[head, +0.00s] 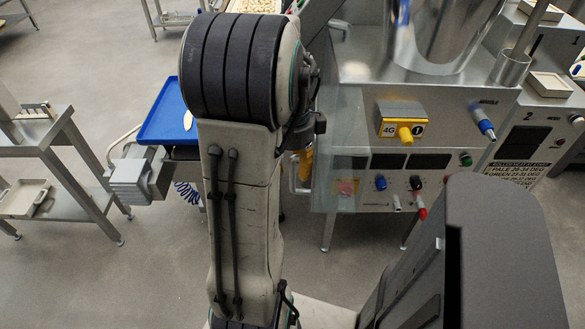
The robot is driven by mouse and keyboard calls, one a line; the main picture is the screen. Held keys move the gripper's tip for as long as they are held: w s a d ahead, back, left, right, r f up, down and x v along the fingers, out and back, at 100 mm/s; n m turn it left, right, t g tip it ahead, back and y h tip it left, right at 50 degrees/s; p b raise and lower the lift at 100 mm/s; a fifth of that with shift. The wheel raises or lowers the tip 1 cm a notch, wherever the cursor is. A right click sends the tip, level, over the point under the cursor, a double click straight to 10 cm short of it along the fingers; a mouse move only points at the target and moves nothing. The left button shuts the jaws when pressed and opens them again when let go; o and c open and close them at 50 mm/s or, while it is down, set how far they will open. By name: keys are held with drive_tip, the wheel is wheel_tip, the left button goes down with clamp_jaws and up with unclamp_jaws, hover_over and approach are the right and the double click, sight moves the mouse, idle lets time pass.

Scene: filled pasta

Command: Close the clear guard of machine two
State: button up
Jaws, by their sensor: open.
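A steel machine (440,112) with a control panel stands right of my arm. A clear, faintly tinted panel (342,128), apparently a guard, overlaps the left part of its front. I cannot tell how far it is swung, or its hinge side. A yellow part (305,164), perhaps a handle, shows at its left, partly behind my arm. The figure 2 is on a neighbouring steel front (527,135) at the right; I cannot tell whether it numbers the nearer machine.
A blue tray (160,130) lies left of my arm, near a grey box (130,183). A steel table (62,135) stands at the left, with a shallow tray (24,198) on its lower shelf. Knobs and a yellow 4G unit (398,118) project from the machine. Floor is clear at lower left.

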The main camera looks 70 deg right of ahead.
drive_tip(key=shift+f, duration=0.5)
drive_tip(key=shift+o, duration=0.3)
clamp_jaws()
